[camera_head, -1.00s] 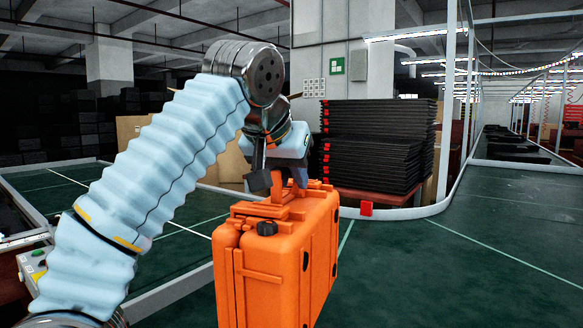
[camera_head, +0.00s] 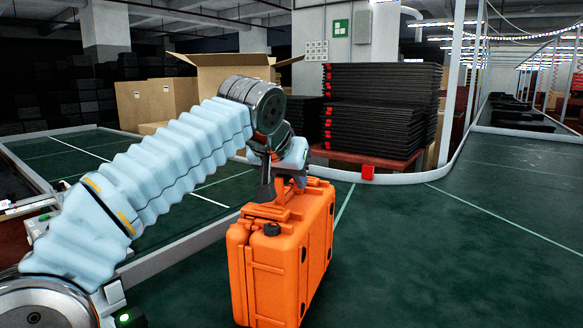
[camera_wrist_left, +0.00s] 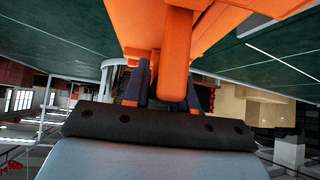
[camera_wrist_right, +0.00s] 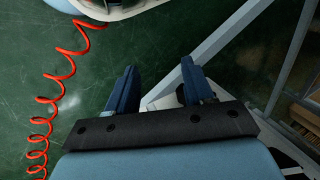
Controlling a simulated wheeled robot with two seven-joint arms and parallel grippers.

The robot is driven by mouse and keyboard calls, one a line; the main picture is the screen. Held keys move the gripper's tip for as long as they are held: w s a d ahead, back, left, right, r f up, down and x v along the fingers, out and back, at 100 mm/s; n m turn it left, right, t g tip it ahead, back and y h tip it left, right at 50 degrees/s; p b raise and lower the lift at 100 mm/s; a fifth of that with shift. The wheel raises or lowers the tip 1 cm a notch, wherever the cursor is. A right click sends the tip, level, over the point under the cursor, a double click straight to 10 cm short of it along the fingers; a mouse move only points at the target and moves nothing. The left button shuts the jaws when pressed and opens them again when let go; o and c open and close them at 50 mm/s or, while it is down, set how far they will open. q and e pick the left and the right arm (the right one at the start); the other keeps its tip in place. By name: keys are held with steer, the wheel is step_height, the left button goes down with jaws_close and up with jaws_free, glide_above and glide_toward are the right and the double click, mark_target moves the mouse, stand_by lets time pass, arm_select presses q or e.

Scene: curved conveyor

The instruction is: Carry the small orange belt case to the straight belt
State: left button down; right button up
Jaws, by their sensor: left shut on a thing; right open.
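The orange case (camera_head: 280,255) hangs upright from my left gripper (camera_head: 282,187) in the head view, over the green floor or belt surface; I cannot tell whether its bottom touches anything. The left gripper is shut on the case's top handle. In the left wrist view the orange handle (camera_wrist_left: 176,60) runs between the two fingers (camera_wrist_left: 155,85). My right gripper (camera_wrist_right: 155,90) shows only in the right wrist view, with its fingers apart and nothing between them. The long belt (camera_head: 510,170) runs into the distance at the right of the head view.
A stack of black trays (camera_head: 375,110) stands on a red-brown table behind the case. Open cardboard boxes (camera_head: 155,100) are at the back left. A white rail (camera_head: 400,178) edges the green surface. A coiled red hose (camera_wrist_right: 50,100) hangs beside the right gripper. Green surface right of the case is clear.

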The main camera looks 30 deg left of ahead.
arm_select(q)
steer(key=c, duration=1.3)
jaws_free()
steer(key=shift+f, duration=0.1)
steer(key=o, duration=0.4)
